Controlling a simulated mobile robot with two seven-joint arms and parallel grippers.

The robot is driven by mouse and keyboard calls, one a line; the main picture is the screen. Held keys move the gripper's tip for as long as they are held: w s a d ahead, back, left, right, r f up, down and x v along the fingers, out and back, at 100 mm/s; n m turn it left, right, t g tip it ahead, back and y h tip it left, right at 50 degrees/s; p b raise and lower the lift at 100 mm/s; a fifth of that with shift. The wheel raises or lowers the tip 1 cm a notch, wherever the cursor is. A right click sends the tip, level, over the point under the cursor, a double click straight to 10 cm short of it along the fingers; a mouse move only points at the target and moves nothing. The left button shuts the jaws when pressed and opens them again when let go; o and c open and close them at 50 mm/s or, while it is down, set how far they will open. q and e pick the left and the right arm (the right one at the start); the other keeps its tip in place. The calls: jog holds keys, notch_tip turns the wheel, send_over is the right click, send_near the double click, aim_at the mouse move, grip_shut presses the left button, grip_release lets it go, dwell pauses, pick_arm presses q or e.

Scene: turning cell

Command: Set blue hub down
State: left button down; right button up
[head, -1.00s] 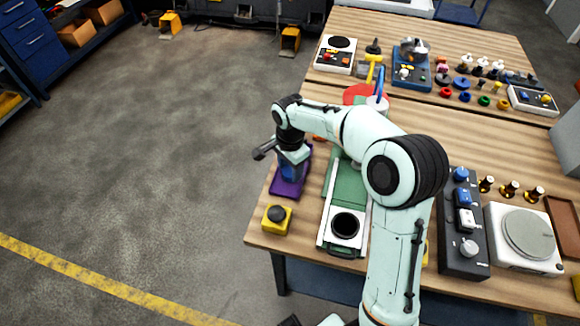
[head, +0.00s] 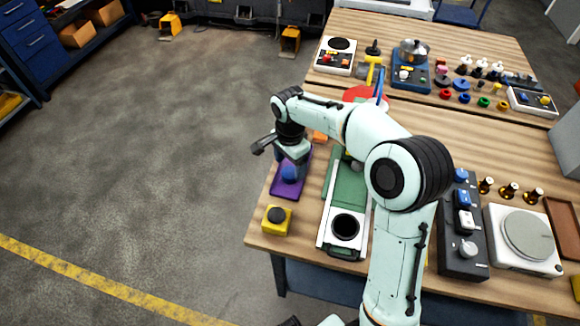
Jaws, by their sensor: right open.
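The blue hub (head: 289,173) sits on the purple tray (head: 283,190) at the left edge of the near table. My right gripper (head: 287,158) is just above the hub, pointing down. It is open, and its fingers are partly hidden by its own body. I cannot tell whether a finger still touches the hub. My left gripper is not in view.
A yellow box with a black button (head: 277,219) stands in front of the tray. A green and white fixture with a black round opening (head: 345,227) is to the right. A dark control box (head: 463,232) and a scale (head: 527,234) stand farther right.

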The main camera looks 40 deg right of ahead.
aim_at(290, 173)
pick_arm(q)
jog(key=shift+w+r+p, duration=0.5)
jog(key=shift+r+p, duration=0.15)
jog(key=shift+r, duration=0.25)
pick_arm(e)
notch_tip(290, 173, up, 10)
jog(key=shift+f, duration=0.2)
jog(key=shift+f, duration=0.1)
